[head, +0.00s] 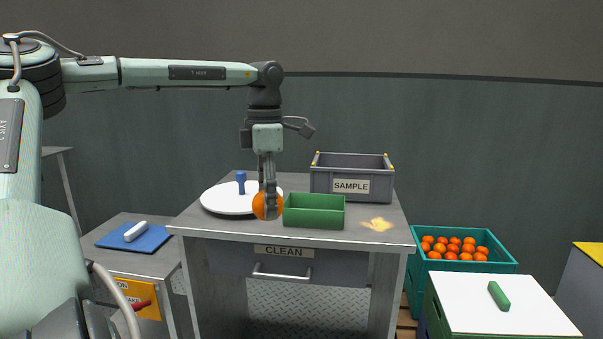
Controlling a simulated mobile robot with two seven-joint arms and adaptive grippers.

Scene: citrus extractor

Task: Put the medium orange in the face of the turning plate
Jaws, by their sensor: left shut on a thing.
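An orange (262,206) is held between the fingers of my left gripper (268,205), which points straight down. The orange shows in front of the right edge of the white round turning plate (220,204), just left of the green tray. I cannot tell whether it touches the plate or the table. The plate lies on the grey table and has a blue upright peg (240,182) on its far part. The gripper fingers hide part of the orange. My right gripper is not in view.
A green tray (314,217) stands close right of the gripper. A grey SAMPLE crate (352,184) is behind it. A yellowish patch (377,224) lies on the table (290,236). A teal crate (490,266) of oranges stands at right. A blue mat (118,241) lies left.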

